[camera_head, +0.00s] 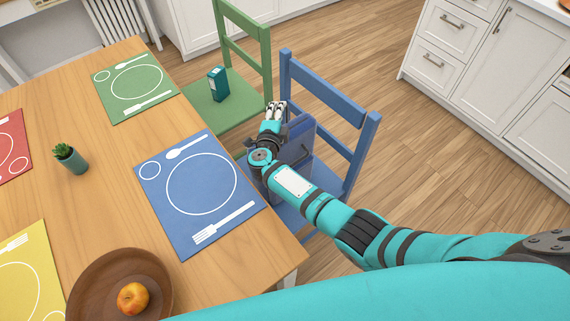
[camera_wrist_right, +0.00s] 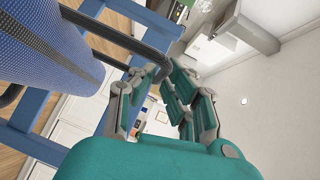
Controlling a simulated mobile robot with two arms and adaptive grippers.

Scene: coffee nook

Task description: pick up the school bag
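The school bag (camera_head: 301,138) is blue with a dark handle and stands on the seat of the blue chair. My right arm reaches over it and hides part of it. My right gripper (camera_head: 277,106) is at the bag's far side. In the right wrist view the bag's blue textured side (camera_wrist_right: 50,50) fills the upper left. Its dark handle loop (camera_wrist_right: 115,37) reaches close to the tips of my right gripper (camera_wrist_right: 155,78). The fingers stand apart there, with a gap between them. I cannot tell whether the handle lies between them. My left gripper is not in view.
The blue chair (camera_head: 325,90) has its backrest right of the bag. The wooden table (camera_head: 110,185) is close on the left, with a blue placemat (camera_head: 200,190) and a fruit bowl (camera_head: 95,285). A green chair (camera_head: 225,110) holding a teal box (camera_head: 217,84) stands beyond. Floor is clear right.

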